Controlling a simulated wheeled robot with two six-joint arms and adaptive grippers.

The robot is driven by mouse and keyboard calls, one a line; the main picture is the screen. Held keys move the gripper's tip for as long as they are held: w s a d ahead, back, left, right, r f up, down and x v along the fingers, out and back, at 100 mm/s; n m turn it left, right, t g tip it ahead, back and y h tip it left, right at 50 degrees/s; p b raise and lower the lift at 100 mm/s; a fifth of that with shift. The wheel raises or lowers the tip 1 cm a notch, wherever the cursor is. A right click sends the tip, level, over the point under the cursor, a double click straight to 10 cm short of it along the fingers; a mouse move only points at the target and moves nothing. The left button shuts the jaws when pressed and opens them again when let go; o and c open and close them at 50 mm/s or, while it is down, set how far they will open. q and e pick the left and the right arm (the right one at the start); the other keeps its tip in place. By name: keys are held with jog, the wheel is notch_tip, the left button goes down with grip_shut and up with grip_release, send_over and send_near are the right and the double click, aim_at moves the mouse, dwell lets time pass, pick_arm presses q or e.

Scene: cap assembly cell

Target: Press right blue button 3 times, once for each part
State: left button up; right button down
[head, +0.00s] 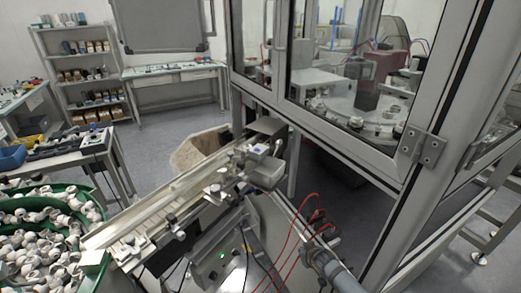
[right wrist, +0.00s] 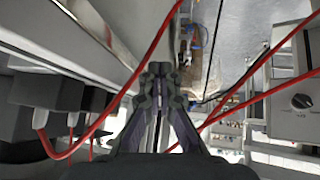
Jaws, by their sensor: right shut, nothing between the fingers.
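My right gripper (head: 317,217) is small in the head view, beside the right side of the feeder line and under the glass cabinet. In the right wrist view its dark fingers (right wrist: 160,72) are together, with nothing between them. I cannot make out a blue button for certain in either view. A grey control panel (head: 222,256) with a green light stands at the bottom middle of the head view, apart from the gripper. My left gripper is in neither view.
Red hoses (head: 287,235) curve close to the right gripper, and also cross the right wrist view (right wrist: 150,60). The feeder track (head: 150,208) runs diagonally from a green bowl of white parts (head: 50,235). The cabinet's metal frame (head: 345,150) stands close above. A grey box with a knob (right wrist: 296,100) is at right.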

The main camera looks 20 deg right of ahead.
jog(key=w+r+t+p, duration=0.15)
jog(key=w+r, duration=0.25)
jog(key=r, duration=0.7)
jog(key=w+r+t+p, duration=0.15)
jog(key=w+r, duration=0.25)
jog(key=r, duration=0.7)
jog(key=a+r+t+y+p, duration=0.1)
jog(key=a+r, duration=0.3)
jog(key=r, duration=0.7)
jog(key=a+r+n+t+y+p, duration=0.1)
jog(key=a+r, duration=0.4)
jog(key=r, duration=0.7)
jog(key=shift+w+n+t+y, duration=0.35)
jog(key=shift+t+y, duration=0.15)
jog(key=shift+t, duration=0.6)
jog(key=shift+w+r, duration=0.1)
